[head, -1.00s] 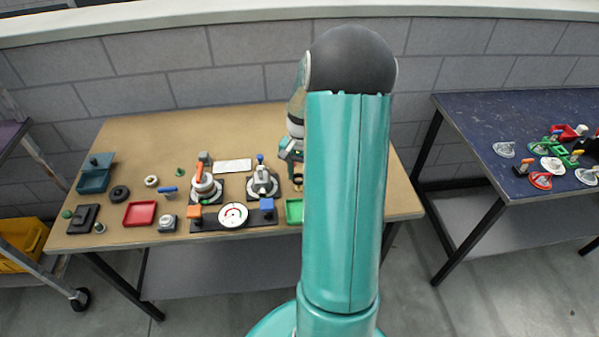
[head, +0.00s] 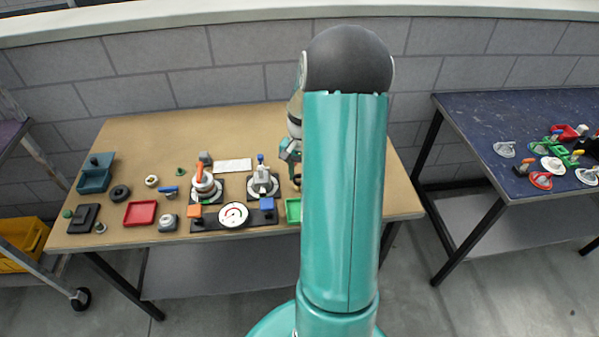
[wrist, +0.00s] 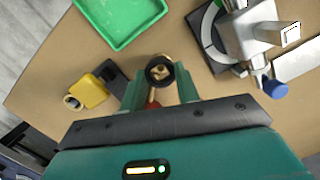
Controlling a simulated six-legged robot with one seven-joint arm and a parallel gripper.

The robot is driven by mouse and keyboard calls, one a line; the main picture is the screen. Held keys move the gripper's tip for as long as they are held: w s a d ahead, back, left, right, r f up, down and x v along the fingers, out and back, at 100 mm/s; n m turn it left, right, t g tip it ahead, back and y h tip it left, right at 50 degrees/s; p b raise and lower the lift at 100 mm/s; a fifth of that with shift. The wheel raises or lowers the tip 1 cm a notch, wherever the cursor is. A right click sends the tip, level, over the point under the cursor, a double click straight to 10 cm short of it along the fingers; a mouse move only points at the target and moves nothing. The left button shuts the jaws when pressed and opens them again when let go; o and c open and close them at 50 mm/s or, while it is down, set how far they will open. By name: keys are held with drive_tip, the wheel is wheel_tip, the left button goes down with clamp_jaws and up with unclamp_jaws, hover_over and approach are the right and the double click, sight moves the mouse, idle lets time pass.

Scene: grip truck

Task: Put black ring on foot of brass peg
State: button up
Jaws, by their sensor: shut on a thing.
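The black ring (wrist: 149,72) is between my gripper's (wrist: 160,84) teal fingertips in the wrist view, with the jaws shut on it. Brass of the peg (wrist: 160,71) shows through the ring's opening. I cannot tell whether the ring is around the peg or above it, or whether it touches the foot. A small red part (wrist: 152,105) shows between the fingers, nearer the palm. In the head view my gripper (head: 291,152) is low over the table's right part, and my arm hides much of it and the peg.
A green tray (wrist: 119,42) and a clamp with a blue handle (wrist: 248,40) stand close to the ring. A yellow block with a black bracket (wrist: 88,91) is on the other side. Another black ring (head: 120,193) lies at the table's left. The back left of the table is clear.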

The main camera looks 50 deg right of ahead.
drive_tip(key=shift+f, duration=0.55)
idle(0.4)
drive_tip(key=shift+f, duration=0.3)
drive_tip(key=shift+f, duration=0.45)
idle(1.0)
drive_tip(key=o, duration=1.1)
drive_tip(key=shift+c, duration=0.2)
drive_tip(key=shift+o, duration=0.4)
drive_tip(key=shift+o, duration=1.1)
